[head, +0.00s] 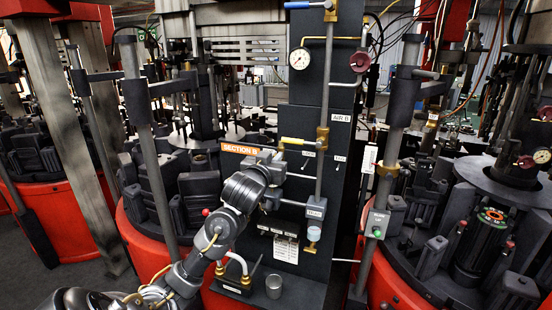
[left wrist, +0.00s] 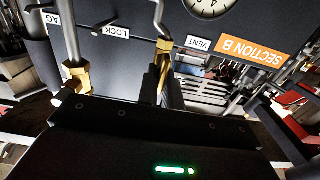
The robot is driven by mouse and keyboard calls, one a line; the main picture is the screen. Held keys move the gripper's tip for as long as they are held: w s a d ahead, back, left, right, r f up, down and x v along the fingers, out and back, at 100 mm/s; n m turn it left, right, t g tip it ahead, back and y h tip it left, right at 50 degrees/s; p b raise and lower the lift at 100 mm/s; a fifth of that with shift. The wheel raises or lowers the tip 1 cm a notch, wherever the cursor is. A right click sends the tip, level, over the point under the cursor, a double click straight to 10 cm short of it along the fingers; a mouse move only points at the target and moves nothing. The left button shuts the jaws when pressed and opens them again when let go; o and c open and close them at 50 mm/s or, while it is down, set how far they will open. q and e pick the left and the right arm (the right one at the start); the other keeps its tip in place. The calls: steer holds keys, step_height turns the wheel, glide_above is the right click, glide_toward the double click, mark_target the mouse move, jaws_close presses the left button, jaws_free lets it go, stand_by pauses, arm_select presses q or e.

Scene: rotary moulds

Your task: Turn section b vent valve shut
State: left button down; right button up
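The black section B panel stands in the middle of the head view, with an orange SECTION B label (head: 240,149). My left gripper (head: 272,165) is up against the panel, just right of and below that label, and hides what is behind it. In the left wrist view, the picture is inverted and a brass valve fitting (left wrist: 164,47) stands beside the VENT label (left wrist: 198,43). My dark left fingers (left wrist: 163,78) are close together right at this fitting. My right gripper is not in view.
A yellow-handled valve (head: 300,141) sits close above my left gripper, by the AIR B pipe. In the left wrist view, another brass valve (left wrist: 75,76) stands beside the fingers. A gauge (head: 300,58) is higher up. A metal cup (head: 274,287) stands on the panel's foot.

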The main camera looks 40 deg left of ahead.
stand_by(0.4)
arm_select(q)
steer(key=m+b, duration=0.1)
steer(key=m, duration=0.2)
steer(key=shift+d+f+b, duration=0.1)
steer(key=shift+b, duration=0.3)
steer(key=shift+w+d+f+m+b, duration=0.1)
steer(key=shift+m+b, duration=0.75)
steer(key=shift+m, duration=1.75)
steer(key=shift+d+f+m+b, duration=0.15)
steer(key=shift+m+b, duration=0.75)
steer(key=shift+m, duration=1.7)
steer(key=shift+w+d+f+m+b, duration=0.1)
steer(key=shift+m+b, duration=0.75)
steer(key=shift+m, duration=1.75)
steer(key=shift+f, duration=0.1)
